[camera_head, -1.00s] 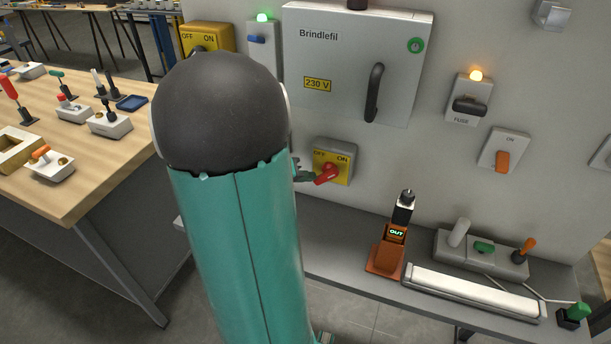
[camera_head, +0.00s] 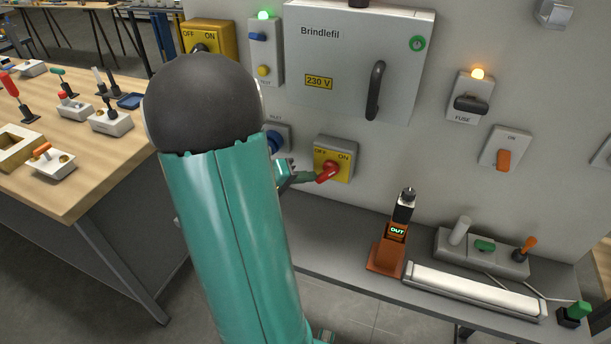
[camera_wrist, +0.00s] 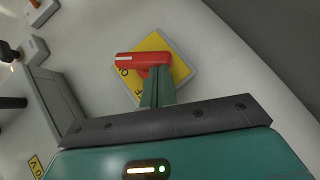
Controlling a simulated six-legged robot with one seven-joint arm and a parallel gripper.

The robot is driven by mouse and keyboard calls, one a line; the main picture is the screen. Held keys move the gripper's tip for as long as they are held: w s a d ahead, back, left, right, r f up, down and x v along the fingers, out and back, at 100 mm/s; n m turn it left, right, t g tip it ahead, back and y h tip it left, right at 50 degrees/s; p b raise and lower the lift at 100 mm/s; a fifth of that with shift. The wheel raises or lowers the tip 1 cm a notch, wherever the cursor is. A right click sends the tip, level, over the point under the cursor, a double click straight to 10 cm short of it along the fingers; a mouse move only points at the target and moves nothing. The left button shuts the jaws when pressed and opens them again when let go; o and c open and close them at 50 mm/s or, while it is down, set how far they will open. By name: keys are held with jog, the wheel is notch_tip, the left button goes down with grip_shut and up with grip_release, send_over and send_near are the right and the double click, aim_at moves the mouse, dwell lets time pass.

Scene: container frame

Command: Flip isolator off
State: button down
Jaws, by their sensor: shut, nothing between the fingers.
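A yellow isolator box (camera_head: 343,153) marked OFF and ON is on the wall panel, with a red rotary handle (camera_head: 327,173) on its face. The handle slants down to the left in the head view. My gripper (camera_head: 305,178) is shut and empty, with its tips beside the handle's left end. In the wrist view the shut fingers (camera_wrist: 158,85) reach up to the red handle (camera_wrist: 140,58) over the yellow plate (camera_wrist: 178,62). The tips are at or very near the handle; I cannot tell whether they press on it.
A second yellow OFF/ON switch (camera_head: 214,38) with a black handle is at the upper left. A Brindlefil cabinet (camera_head: 345,50) is above the isolator. A blue knob (camera_head: 274,140) is just left of it. A shelf below holds an orange-based tester (camera_head: 388,250).

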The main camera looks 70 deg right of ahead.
aim_at(318, 183)
jog(key=shift+s+f+n+g+h, duration=0.3)
jog(key=shift+f+n+g+h, duration=0.45)
jog(key=shift+n+g, duration=0.45)
jog(key=shift+s+f+n+g+h, duration=0.25)
jog(key=shift+f+n+g+h, duration=0.45)
jog(key=shift+n+g, duration=0.5)
jog(key=n+h, duration=0.1)
jog(key=s+f+n+h, duration=0.1)
jog(key=n, duration=0.1)
jog(key=n+h, duration=0.1)
jog(key=shift+s+a+f+n+g, duration=0.15)
jog(key=shift+s+n+g, duration=0.15)
jog(key=shift+g, duration=0.1)
jog(key=shift+s+f, duration=0.15)
jog(key=shift+s, duration=0.25)
dwell(0.7)
jog(key=shift+w, duration=0.1)
jog(key=v, duration=0.7)
jog(key=shift+a+f, duration=0.15)
jog(key=shift+f, duration=0.05)
jog(key=shift+w, duration=0.1)
dwell(0.4)
